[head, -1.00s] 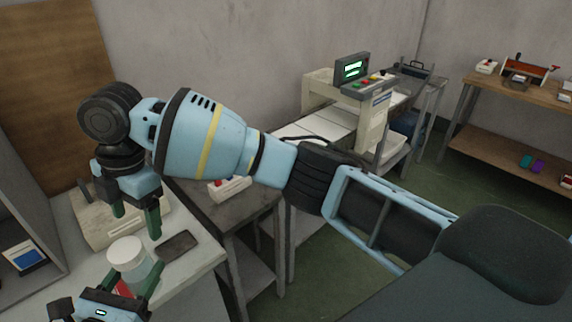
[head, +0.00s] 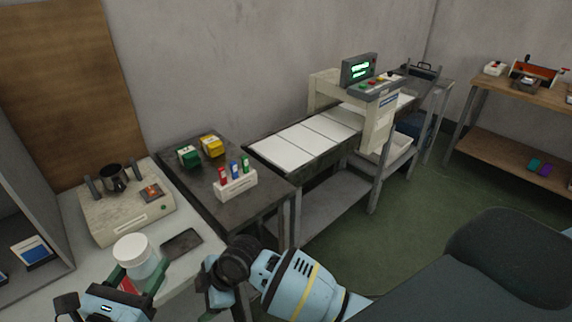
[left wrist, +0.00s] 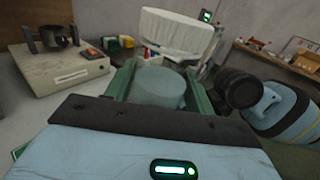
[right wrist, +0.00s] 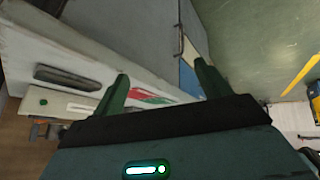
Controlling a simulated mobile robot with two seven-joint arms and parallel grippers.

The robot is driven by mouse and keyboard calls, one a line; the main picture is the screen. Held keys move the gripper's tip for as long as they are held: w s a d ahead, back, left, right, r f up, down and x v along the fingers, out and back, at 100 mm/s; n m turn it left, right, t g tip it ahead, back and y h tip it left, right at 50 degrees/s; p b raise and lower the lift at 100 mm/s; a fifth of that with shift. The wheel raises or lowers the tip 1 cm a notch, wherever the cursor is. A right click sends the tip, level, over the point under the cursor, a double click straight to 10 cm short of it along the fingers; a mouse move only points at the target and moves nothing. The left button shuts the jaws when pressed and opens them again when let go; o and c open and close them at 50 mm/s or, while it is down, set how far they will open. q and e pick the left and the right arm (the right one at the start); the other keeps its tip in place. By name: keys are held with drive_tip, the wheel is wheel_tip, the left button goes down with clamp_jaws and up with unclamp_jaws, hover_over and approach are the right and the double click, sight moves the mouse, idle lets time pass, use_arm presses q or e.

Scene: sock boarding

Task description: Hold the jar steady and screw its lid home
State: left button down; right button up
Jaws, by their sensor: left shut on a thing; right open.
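The clear jar (head: 150,268) stands near the front of the pale table, at lower left in the head view. Its white lid (head: 130,249) is on top. My left gripper (head: 138,286) is shut around the jar's body. In the left wrist view, the jar (left wrist: 158,86) is between the green fingers and the lid (left wrist: 178,30) looks slightly tilted above it; I cannot tell how far it is threaded. My right gripper (head: 213,287) is to the right of the jar, apart from it. Its fingers (right wrist: 162,88) are open and empty in the right wrist view.
A dark flat slab (head: 181,243) lies right of the jar. A beige device (head: 127,215) with a dark pot (head: 114,177) is behind it. A dark side table (head: 203,178) holds a rack of coloured tubes (head: 236,186) and small boxes. Open floor lies to the right.

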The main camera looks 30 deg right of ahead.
drive_tip(key=s+d+f+m+t, duration=0.4)
drive_tip(key=s+d+f+m, duration=0.3)
drive_tip(key=s+f+m, duration=0.25)
drive_tip(key=s+d+m+t+h, duration=0.2)
drive_tip(key=s+d+m+h, duration=0.2)
drive_tip(key=s+d, duration=0.7)
drive_tip(key=s+f, duration=0.1)
drive_tip(key=s, duration=0.1)
drive_tip(key=shift+s+d, duration=0.25)
drive_tip(key=shift+s, duration=0.15)
drive_tip(key=shift+m, duration=0.25)
